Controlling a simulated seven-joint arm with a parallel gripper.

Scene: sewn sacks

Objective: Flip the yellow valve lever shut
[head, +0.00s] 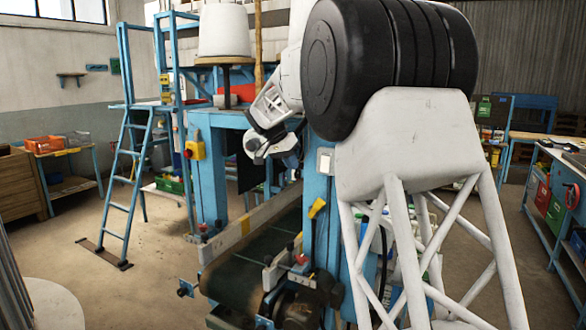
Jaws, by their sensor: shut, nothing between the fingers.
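The yellow lever (317,208) shows on the blue post of the conveyor machine, above the belt's near end. It is tilted, its upper end to the right. It is small, and I cannot tell its exact valve position. My gripper (257,149) is in front of the blue machine frame, above the belt, up and to the left of the lever and apart from it. It is shut and empty. My large white and black arm links cover much of the right middle of the view and hide part of the machine.
The conveyor belt (240,278) runs below, with a side rail and a motor at its near end. A yellow box with a red button (195,150) is on the left post. A blue ladder (127,165) stands left. Open floor lies at left.

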